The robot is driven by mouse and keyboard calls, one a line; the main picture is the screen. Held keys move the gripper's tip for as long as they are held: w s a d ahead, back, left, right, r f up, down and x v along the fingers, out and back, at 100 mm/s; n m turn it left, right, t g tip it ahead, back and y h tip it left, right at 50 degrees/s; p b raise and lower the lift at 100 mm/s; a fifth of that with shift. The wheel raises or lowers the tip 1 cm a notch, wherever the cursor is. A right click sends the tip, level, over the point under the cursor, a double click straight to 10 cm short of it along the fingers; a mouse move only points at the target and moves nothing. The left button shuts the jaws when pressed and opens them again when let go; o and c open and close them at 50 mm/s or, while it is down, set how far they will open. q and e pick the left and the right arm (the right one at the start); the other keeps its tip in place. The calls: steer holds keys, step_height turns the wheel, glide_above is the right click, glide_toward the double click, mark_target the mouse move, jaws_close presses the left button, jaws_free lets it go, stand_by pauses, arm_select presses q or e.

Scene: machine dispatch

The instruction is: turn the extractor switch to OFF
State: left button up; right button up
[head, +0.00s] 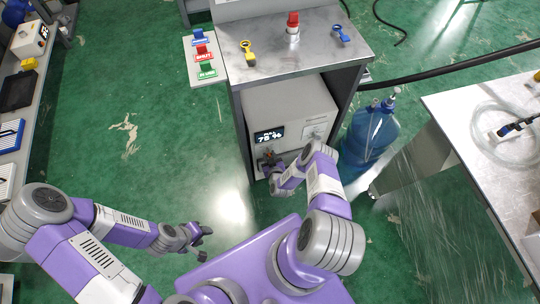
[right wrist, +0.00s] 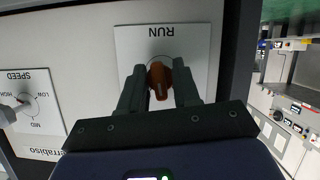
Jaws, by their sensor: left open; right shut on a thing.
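The extractor (head: 290,105) is a pale box inside the open metal cabinet, with a lit display (head: 269,136). Its switch, an orange-brown knob (right wrist: 158,80), sits on a white plate (right wrist: 197,45). The plate's word RUN appears upside down in the right wrist view. My right gripper (head: 268,161) is at the lower left of the extractor's front; in the right wrist view its two fingers (right wrist: 158,92) are shut on the knob from both sides. Any OFF mark is hidden behind the gripper. My left gripper (head: 204,243) is open and empty above the floor, away from the extractor.
A SPEED dial (right wrist: 22,109) is beside the switch plate. A blue water bottle (head: 371,130) stands right of the cabinet. The cabinet top (head: 270,70) carries red, yellow and blue items. A white table (head: 475,150) is at right, a shelf at left. The green floor at left is clear.

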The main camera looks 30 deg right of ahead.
steer(key=shift+n+h, duration=0.6)
steer(key=shift+n, duration=0.3)
steer(key=shift+n+h, duration=0.6)
steer(key=shift+n, duration=0.2)
steer(key=o, duration=0.7)
